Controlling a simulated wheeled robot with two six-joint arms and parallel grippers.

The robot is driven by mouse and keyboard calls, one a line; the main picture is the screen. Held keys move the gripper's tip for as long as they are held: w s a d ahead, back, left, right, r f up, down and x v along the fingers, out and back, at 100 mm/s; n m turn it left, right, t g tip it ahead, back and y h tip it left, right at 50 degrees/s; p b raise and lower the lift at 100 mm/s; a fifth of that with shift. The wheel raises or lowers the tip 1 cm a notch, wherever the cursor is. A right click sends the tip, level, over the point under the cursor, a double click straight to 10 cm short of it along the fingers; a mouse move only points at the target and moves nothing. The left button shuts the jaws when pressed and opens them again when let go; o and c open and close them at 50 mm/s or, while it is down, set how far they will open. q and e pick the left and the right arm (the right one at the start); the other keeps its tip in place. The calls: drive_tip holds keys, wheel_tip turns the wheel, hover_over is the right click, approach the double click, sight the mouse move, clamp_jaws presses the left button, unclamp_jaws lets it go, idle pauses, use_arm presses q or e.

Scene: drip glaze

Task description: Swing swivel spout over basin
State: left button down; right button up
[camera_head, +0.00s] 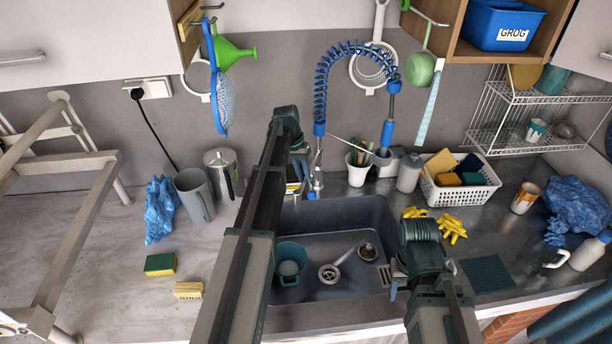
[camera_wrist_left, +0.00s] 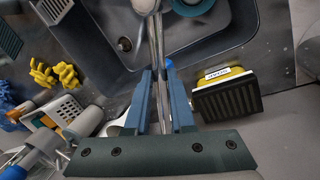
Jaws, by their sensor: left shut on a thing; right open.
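The tap (camera_head: 317,170) stands behind the basin (camera_head: 372,215), with a blue spring hose (camera_head: 321,85) arching above it. In the head view my left arm hides most of the swivel spout. In the left wrist view the spout (camera_wrist_left: 158,42) is a thin metal tube. It runs between the fingers of my left gripper (camera_wrist_left: 162,85) and on over the basin (camera_wrist_left: 225,40). The left gripper is shut on the spout. In the head view the left gripper (camera_head: 300,175) is at the tap, behind the basin. My right gripper (camera_head: 396,284) is open near the basin's front right corner.
A labelled yellow-and-black block (camera_wrist_left: 224,92) is close to the left gripper. Yellow gloves (camera_head: 447,226) and a white basket (camera_head: 462,192) are right of the basin. A jug (camera_head: 194,196) stands left.

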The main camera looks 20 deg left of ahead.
use_arm(q)
drive_tip(key=c, duration=0.8)
unclamp_jaws()
drive_tip(key=shift+o, duration=0.2)
drive_tip(key=p+v, duration=1.3)
drive_tip(key=shift+r, duration=0.4)
drive_tip(key=shift+a, duration=0.1)
drive_tip(key=s+d+f+m+y+b, duration=0.1)
drive_tip(key=s+d+f+b, duration=0.3)
drive_tip(key=d, duration=0.3)
drive_tip(key=s+d+f+m+g+b, duration=0.1)
drive_tip(key=s+d+f+b, duration=0.25)
drive_tip(key=s+d, duration=0.2)
drive_tip(key=s+d+f+y+b, duration=0.1)
drive_tip(key=s+d+f+b, duration=0.3)
drive_tip(key=d, duration=0.4)
drive_tip(key=s+d+f+m+y+b, duration=0.1)
drive_tip(key=s+d+f+b, duration=0.3)
drive_tip(key=s, duration=0.3)
drive_tip(key=s+d+f+m+y+b, duration=0.1)
drive_tip(key=s+d+f+b, duration=0.3)
drive_tip(key=s, duration=0.4)
drive_tip(key=shift+s+d+f+m+t, duration=0.3)
drive_tip(key=shift+d+f, duration=0.1)
drive_tip(key=shift+d, duration=0.2)
